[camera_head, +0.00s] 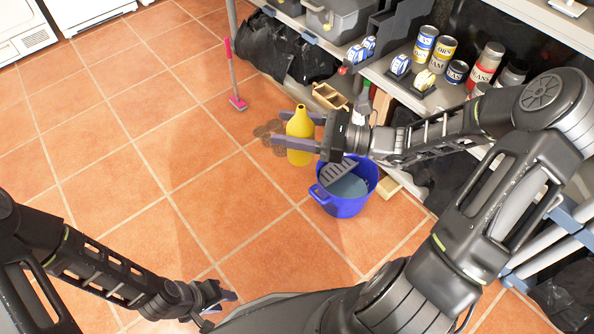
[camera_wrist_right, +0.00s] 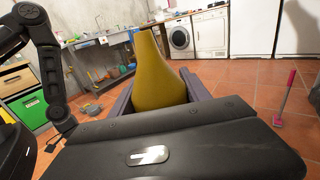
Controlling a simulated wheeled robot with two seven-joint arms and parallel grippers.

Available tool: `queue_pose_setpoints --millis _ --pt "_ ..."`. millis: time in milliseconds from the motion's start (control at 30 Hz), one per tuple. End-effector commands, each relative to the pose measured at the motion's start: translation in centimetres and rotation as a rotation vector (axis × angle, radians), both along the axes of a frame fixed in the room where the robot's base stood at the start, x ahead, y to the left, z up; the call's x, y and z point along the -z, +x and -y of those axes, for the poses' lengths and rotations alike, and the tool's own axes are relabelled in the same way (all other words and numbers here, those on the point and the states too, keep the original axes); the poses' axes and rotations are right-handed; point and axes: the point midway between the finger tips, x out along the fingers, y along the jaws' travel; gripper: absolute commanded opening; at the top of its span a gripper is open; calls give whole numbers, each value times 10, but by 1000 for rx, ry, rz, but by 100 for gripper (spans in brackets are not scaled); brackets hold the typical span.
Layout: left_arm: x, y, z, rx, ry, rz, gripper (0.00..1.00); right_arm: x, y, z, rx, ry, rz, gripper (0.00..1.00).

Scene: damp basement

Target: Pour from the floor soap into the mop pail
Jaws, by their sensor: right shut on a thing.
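The floor soap, a yellow bottle (camera_head: 299,128) with a tapering neck, stands upright between the fingers of my right gripper (camera_head: 303,133). The right gripper is shut on it; the bottle also fills the middle of the right wrist view (camera_wrist_right: 160,75). The mop pail, a blue bucket (camera_head: 343,206) with a grey slotted wringer at its rim, stands on the floor just below and right of the bottle in the head view. Whether the bottle touches the floor is unclear. My left gripper (camera_head: 222,302) is low at the bottom left, apart from both, with its fingers partly seen.
A shelf of cans (camera_head: 441,52) runs along the upper right. Tiled floor left of the pail is clear.

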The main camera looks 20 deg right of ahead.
Motion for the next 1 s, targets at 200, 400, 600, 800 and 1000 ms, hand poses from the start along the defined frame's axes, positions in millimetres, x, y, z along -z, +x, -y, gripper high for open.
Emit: queue_pose_setpoints --millis 200,400,600,800,1000 --pt "0 0 0 1 0 0 36 0 0 0 0 0 1 0" --pt "2 0 0 0 0 0 36 4 5 4 13 2 1 0" --pt "12 1 -1 -2 1 1 36 37 35 32 102 5 -1 0" --pt "29 2 -2 -7 3 3 36 120 81 81 287 9 -5 0" --pt "45 4 -4 -11 6 6 36 238 110 123 500 7 -7 0"
